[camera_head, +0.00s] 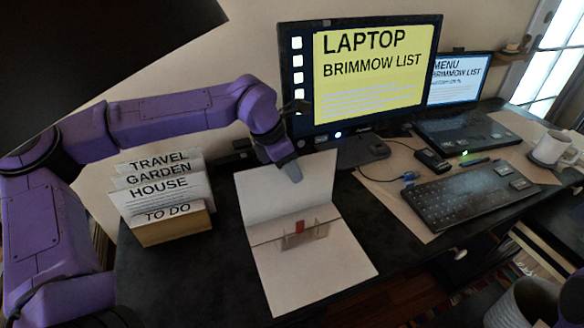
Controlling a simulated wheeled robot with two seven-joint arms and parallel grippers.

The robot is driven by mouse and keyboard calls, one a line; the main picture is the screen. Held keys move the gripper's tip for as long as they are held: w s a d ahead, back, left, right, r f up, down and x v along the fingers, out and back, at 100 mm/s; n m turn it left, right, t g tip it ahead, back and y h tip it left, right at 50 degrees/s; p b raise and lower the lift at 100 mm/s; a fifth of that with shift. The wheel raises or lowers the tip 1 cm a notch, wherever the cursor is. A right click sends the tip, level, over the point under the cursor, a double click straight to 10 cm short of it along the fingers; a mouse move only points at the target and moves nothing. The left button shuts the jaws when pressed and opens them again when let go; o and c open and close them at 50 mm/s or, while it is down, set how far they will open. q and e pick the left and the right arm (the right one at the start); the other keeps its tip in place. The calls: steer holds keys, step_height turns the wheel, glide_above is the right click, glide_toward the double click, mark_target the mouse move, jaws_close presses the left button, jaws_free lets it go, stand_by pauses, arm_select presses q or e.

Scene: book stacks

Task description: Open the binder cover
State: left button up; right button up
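A white binder (318,268) lies on the dark desk in the middle of the view. Its lower panel lies flat, with a small clear clip-like piece and a red tab (300,227) near the fold. The cover (262,205) is swung away from the lower panel, toward the monitor; whether it stands tilted or lies flat is hard to tell. My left gripper (291,172) is at the cover's far edge, in front of its upper part. Whether it touches the cover and whether its fingers are apart is unclear. My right gripper is not in view.
A box of labelled file cards (165,200) stands left of the binder, below my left arm. A large monitor (365,75) stands behind. A laptop (460,125), keyboard (470,192), mouse (432,160) and mug (552,147) occupy the right. Dark desk surface shows left of the binder.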

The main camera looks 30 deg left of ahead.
arm_select(q)
steer(key=shift+f, duration=0.15)
jaws_close()
stand_by(1.4)
